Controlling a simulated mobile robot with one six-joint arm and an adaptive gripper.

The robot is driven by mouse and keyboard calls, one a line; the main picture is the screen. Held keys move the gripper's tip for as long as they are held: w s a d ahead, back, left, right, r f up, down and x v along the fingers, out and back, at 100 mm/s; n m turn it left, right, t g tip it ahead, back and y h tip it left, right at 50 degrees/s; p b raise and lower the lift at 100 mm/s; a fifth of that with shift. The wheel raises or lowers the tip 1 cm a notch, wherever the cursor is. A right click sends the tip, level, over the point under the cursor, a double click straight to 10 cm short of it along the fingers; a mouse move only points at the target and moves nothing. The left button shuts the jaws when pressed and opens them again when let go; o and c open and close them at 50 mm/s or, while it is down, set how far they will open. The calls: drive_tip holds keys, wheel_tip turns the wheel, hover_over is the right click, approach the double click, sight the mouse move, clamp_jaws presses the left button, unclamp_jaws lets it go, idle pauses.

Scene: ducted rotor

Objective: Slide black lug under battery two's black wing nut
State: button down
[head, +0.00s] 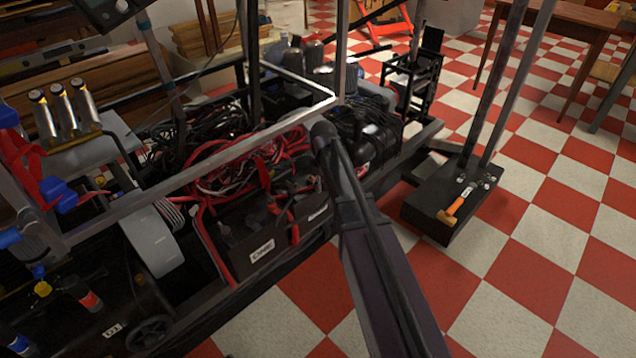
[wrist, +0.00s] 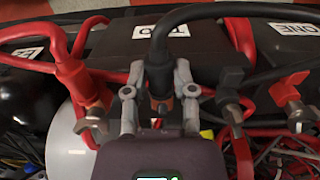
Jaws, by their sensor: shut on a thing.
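In the wrist view my gripper (wrist: 160,78) is shut on the end of a thick black cable, the black lug (wrist: 158,82). Dull orange metal shows at its lower end between the fingers. Battery two (wrist: 120,42), with a label reading TWO, is behind it. A dark wing nut (wrist: 231,108) stands to the right of the gripper, apart from the held lug; whether it is battery two's black one is unclear. Another wing nut (wrist: 94,124) is at left, by a red lug (wrist: 67,62). In the head view my arm hides the gripper and lug.
Battery one (head: 262,226) sits at the near side of the frame. A red-sleeved terminal with a wing nut (wrist: 298,118) is at right in the wrist view. Red and black cables (head: 238,165) crowd the bay, and a metal frame bar (head: 215,160) crosses above.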

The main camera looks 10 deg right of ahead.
drive_tip(key=shift+s+d, duration=0.35)
drive_tip(key=shift+s, duration=0.2)
drive_tip(key=shift+s+d, duration=0.6)
drive_tip(key=shift+s, duration=0.2)
drive_tip(key=shift+r, duration=0.1)
drive_tip(key=shift+s+d+r+p, duration=0.2)
drive_tip(key=shift+s+r+p, duration=0.05)
drive_tip(key=shift+r+p, duration=0.55)
drive_tip(key=shift+s+d+r+p, duration=0.15)
drive_tip(key=shift+s+r+p, duration=0.05)
drive_tip(key=shift+r+p, duration=0.5)
